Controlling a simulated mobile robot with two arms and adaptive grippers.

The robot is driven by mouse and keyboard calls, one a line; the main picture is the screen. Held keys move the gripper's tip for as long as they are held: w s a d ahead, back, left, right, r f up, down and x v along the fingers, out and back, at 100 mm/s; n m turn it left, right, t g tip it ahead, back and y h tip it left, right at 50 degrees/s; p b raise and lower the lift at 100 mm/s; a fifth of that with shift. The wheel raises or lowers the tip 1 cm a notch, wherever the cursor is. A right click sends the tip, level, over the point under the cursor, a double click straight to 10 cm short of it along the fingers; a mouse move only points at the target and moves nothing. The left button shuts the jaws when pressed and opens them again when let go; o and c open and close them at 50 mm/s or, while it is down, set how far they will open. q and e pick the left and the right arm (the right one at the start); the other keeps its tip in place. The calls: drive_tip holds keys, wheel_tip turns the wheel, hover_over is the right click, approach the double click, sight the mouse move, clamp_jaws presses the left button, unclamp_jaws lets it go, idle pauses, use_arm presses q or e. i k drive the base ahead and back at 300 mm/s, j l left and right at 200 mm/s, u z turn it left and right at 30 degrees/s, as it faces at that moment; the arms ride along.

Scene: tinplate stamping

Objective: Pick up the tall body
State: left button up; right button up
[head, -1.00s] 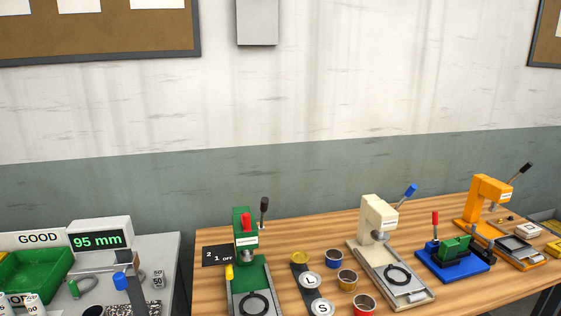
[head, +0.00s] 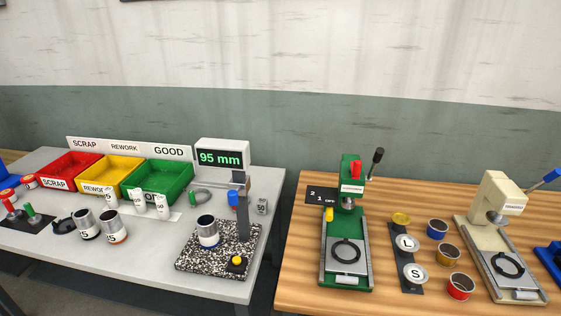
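Several tinplate bodies are in view, and I cannot tell for sure which one the task calls the tall body. A silver can body with a blue band (head: 207,232) stands upright on the speckled gauge base (head: 190,265) on the grey table. Short cups in blue (head: 437,229), gold (head: 447,254) and red (head: 460,287) stand on the wooden table. Neither of my grippers shows.
Red (head: 68,170), yellow (head: 110,177) and green (head: 158,182) bins stand at the grey table's back. A display (head: 221,157) reads 95 mm. A green press (head: 348,230) and a cream press (head: 495,215) stand on the wooden table. A narrow gap separates the tables.

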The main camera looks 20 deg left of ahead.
sight(208, 229)
drive_tip(key=u, duration=1.3)
